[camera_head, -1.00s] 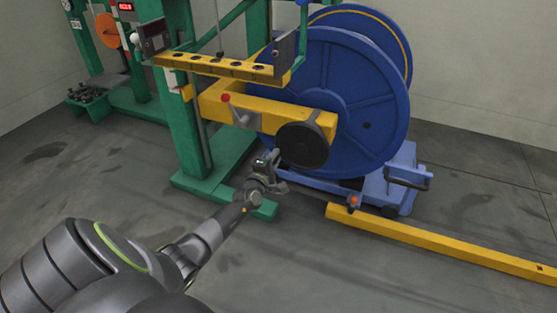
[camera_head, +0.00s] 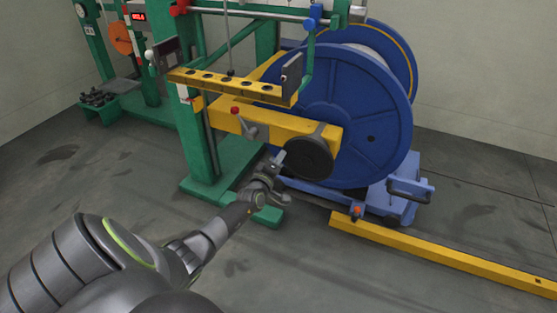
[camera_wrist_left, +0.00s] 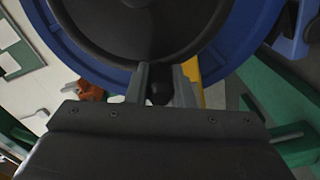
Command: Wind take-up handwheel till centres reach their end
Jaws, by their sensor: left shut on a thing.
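The dark round handwheel (camera_head: 303,158) sits on the front end of the yellow arm (camera_head: 262,122), in front of the big blue reel (camera_head: 362,125). My left gripper (camera_head: 279,160) is at the lower left of the wheel's rim. In the left wrist view, the wheel's dark disc (camera_wrist_left: 140,28) fills the upper middle. There, the gripper's two fingers (camera_wrist_left: 160,88) are shut on a small dark knob (camera_wrist_left: 159,92) just below the rim. The centres are hidden in these views. My right gripper is not in view.
A green frame (camera_head: 195,140) stands left of the wheel, with a yellow holed bar (camera_head: 232,87) above. A blue carriage (camera_head: 398,203) and a yellow floor rail (camera_head: 450,257) lie to the right. Open floor is in front.

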